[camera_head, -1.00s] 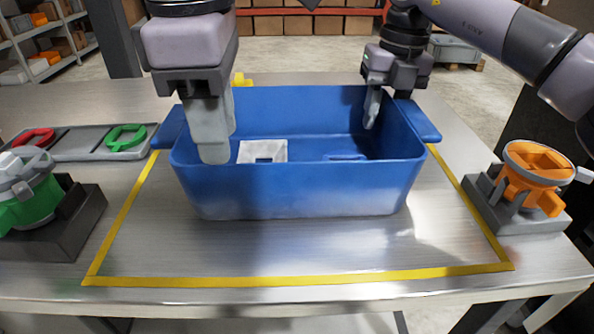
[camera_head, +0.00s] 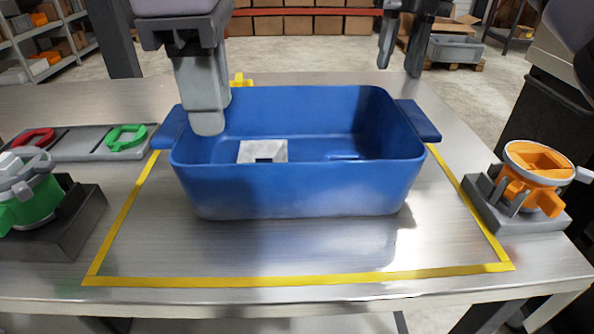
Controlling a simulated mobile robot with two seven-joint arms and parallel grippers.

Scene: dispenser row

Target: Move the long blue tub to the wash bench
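The long blue tub (camera_head: 300,190) stands upright on the metal table, inside a yellow taped outline. It has a flat handle at each end, and a pale square with a dark notch shows inside. My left gripper (camera_head: 207,128) is at the tub's left end, with its fingers overlapping the rim in the picture. Its fingers line up one behind the other, so I cannot tell its opening or whether it touches the tub. My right gripper (camera_head: 400,66) is above and behind the tub's right end, fingers apart and empty. I cannot identify a wash bench.
A green device (camera_head: 38,205) on a dark base stands at the left, an orange one (camera_head: 538,175) at the right. A grey tray (camera_head: 85,143) with red and green rings lies back left. A yellow part (camera_head: 241,80) shows behind the tub. The table front is clear.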

